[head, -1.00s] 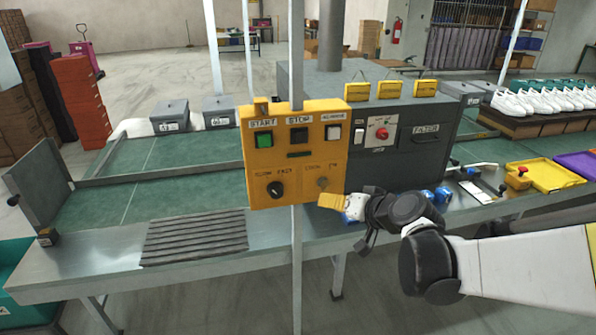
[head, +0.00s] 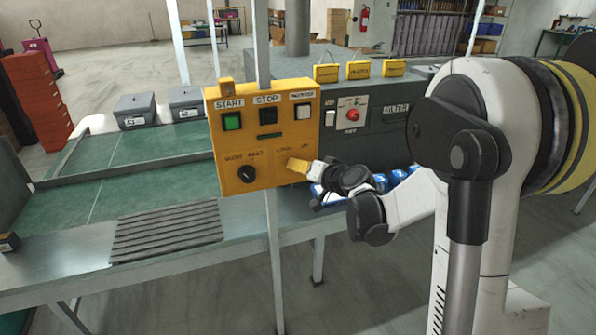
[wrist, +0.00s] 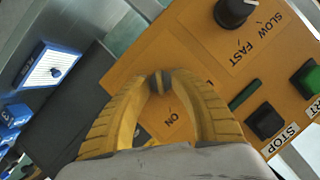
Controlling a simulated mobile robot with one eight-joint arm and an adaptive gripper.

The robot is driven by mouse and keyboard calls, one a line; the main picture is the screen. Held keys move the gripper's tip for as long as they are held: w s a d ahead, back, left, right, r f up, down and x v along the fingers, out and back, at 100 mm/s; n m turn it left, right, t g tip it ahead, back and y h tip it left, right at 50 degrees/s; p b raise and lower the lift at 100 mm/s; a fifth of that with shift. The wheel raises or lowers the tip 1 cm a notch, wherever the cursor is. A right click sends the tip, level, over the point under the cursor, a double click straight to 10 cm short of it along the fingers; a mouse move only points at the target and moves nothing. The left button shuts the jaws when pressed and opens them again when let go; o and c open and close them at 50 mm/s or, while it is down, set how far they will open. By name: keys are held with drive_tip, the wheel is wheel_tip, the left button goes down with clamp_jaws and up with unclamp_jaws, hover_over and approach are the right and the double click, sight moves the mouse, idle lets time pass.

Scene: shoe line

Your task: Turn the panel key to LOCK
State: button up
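The yellow control panel (head: 265,130) stands on a post, with a LOCK/ON key position at its lower right. My gripper (head: 292,164) reaches it from the right, and its yellow fingers cover the key in the head view. In the wrist view the fingers of my gripper (wrist: 160,82) arch together, and their tips close on a small grey key (wrist: 159,80) at the panel face. The ON label (wrist: 172,116) shows between the fingers. The LOCK label is mostly hidden behind a finger. The key's exact angle is hard to tell.
A black SLOW/FAST knob (head: 246,174) sits left of the key. The green START button (head: 231,121) and black STOP button (head: 268,116) are above. A grey filter box (head: 375,125) with a red knob (head: 351,115) stands behind, right. Blue items (head: 398,176) lie below it.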

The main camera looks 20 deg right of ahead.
drive_tip(key=shift+w+a+f, duration=0.1)
drive_tip(key=shift+w, duration=0.15)
clamp_jaws()
